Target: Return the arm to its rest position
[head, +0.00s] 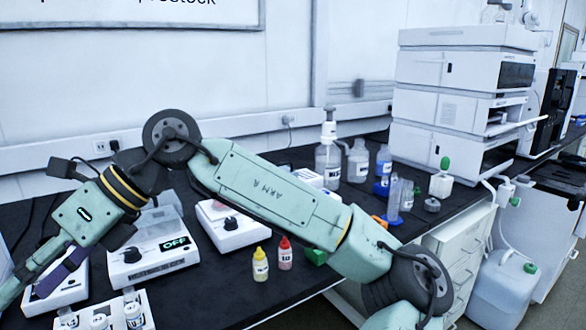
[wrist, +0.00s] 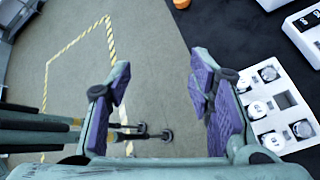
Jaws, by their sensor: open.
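My arm (head: 270,190), pale green with dark joints, spans the head view from the lower right, over the bench, to the left edge. My gripper (wrist: 160,75) shows in the wrist view with its two purple-padded fingers spread apart and nothing between them. Past the fingers are the grey floor and the bench edge. In the head view the gripper is at the far left, pointing down and left, with its tips partly cut off. A white vial rack (wrist: 285,105) lies on the bench to the right of the fingers in the wrist view.
The black bench (head: 200,285) holds an instrument reading OFF (head: 150,255), a white device with a dark knob (head: 232,226), a yellow bottle (head: 260,265) and a red-capped bottle (head: 285,254). Chromatography stacks (head: 460,100) stand at right. Yellow-striped floor tape (wrist: 75,45) crosses the open floor.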

